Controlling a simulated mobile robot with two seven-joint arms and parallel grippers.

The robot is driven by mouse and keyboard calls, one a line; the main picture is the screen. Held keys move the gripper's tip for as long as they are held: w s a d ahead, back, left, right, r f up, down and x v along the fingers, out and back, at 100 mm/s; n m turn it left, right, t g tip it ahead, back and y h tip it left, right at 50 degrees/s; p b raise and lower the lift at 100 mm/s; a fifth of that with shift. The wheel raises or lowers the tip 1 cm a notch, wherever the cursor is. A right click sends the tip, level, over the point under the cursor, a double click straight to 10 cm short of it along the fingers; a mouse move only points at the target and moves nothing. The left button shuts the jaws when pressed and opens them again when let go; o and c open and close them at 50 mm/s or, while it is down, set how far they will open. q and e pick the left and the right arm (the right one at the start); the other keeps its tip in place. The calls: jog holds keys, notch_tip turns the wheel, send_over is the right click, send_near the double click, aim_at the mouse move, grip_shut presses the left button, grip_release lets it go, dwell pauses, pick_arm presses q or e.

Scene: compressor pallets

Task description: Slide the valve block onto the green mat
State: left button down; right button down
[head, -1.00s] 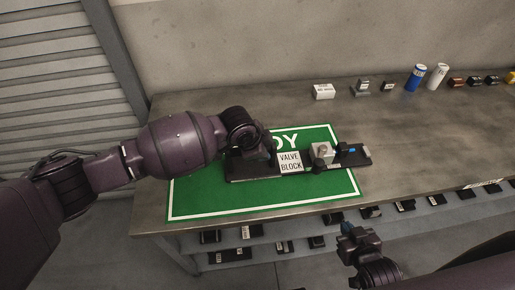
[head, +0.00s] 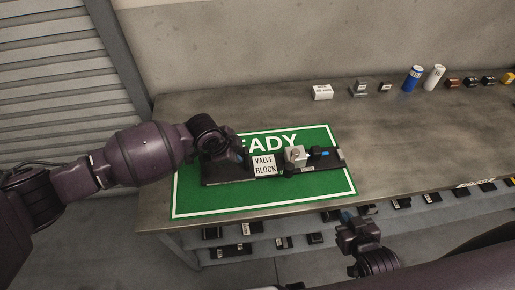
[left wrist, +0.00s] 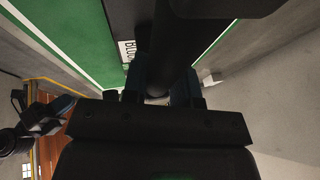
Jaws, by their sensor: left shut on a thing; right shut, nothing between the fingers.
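The valve block (head: 297,156) is a grey metal piece with dark fittings on a long black base, with a white VALVE BLOCK label (head: 264,166). Its base lies on the green mat (head: 250,201), which has a white border and white lettering partly covered by my left arm. My left gripper (head: 238,156) is at the base's left end. In the left wrist view its two fingers (left wrist: 165,88) are shut on a dark upright part of the valve block. My right gripper (head: 356,222) is shut and empty, in front of the bench edge, apart from the mat.
The grey bench top (head: 420,140) is clear right of the mat. A white box (head: 322,92), small blocks, a blue can (head: 413,78) and a white can (head: 434,77) stand along the back. A lower shelf holds several dark parts.

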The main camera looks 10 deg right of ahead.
pick_arm(q)
jog(key=shift+s+a+f, duration=0.1)
jog(key=shift+a, duration=0.8)
jog(key=shift+a+f+p, duration=0.1)
jog(key=shift+a+p, duration=0.45)
jog(key=shift+a, duration=0.85)
jog(key=shift+f, duration=0.1)
jog(key=c, duration=1.2)
grip_release()
jog(key=o, duration=0.4)
jog(key=shift+d, duration=0.1)
